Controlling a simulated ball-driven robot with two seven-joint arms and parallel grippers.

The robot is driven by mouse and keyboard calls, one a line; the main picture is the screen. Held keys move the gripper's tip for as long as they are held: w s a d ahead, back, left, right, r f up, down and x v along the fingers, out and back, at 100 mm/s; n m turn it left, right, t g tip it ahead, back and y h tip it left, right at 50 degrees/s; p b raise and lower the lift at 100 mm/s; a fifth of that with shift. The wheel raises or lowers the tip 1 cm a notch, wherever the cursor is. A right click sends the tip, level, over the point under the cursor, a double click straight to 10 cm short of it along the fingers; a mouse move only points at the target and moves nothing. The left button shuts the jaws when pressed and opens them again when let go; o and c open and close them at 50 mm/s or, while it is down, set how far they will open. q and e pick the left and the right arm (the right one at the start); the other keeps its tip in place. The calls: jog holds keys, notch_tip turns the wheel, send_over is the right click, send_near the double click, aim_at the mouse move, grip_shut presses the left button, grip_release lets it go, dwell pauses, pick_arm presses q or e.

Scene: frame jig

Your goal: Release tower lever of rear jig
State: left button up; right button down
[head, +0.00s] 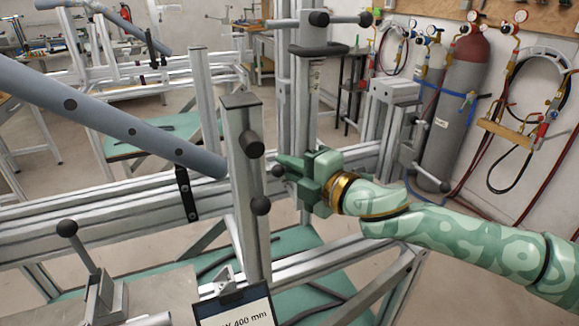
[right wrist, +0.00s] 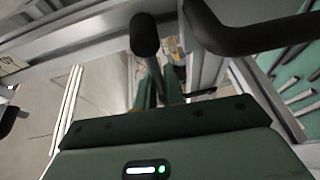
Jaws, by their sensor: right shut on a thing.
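My right gripper (head: 287,167) reaches in from the right, at the lower part of the rear silver tower (head: 303,110). It is shut on the tower lever, whose black ball knob (head: 278,171) shows just left of the fingers. In the right wrist view the knob (right wrist: 145,35) stands beyond the fingertips (right wrist: 160,82), with its thin rod running down to them. The fingers and hand hide the lever's pivot. My left gripper is in neither view.
A nearer upright post (head: 245,190) with black knobs stands just left of my right gripper. A grey-blue tube (head: 110,115) slants in from the left. A black curved part (right wrist: 250,35) lies close to the fingers. Gas cylinders (head: 455,110) stand behind right.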

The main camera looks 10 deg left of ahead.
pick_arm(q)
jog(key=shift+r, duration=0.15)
pick_arm(e)
jog(key=r+m+p, duration=0.1)
jog(key=m+p, duration=0.1)
jog(key=shift+r+m+y, duration=0.15)
jog(key=shift+m+y, duration=0.15)
jog(key=shift+y, duration=0.1)
jog(key=m+p, duration=0.1)
jog(key=r+m+t+p, duration=0.1)
jog(key=shift+w+d+m+y, duration=0.2)
jog(key=shift+m+y, duration=0.1)
jog(key=shift+y, duration=0.1)
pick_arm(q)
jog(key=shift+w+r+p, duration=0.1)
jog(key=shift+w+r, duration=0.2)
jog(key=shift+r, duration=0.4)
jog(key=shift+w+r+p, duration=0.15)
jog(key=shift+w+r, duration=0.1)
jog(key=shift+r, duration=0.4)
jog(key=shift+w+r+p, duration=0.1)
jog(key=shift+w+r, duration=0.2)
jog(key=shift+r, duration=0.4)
pick_arm(e)
jog(key=shift+d+r+m+t, duration=0.15)
jog(key=shift+r+m+t, duration=0.15)
jog(key=shift+m, duration=0.6)
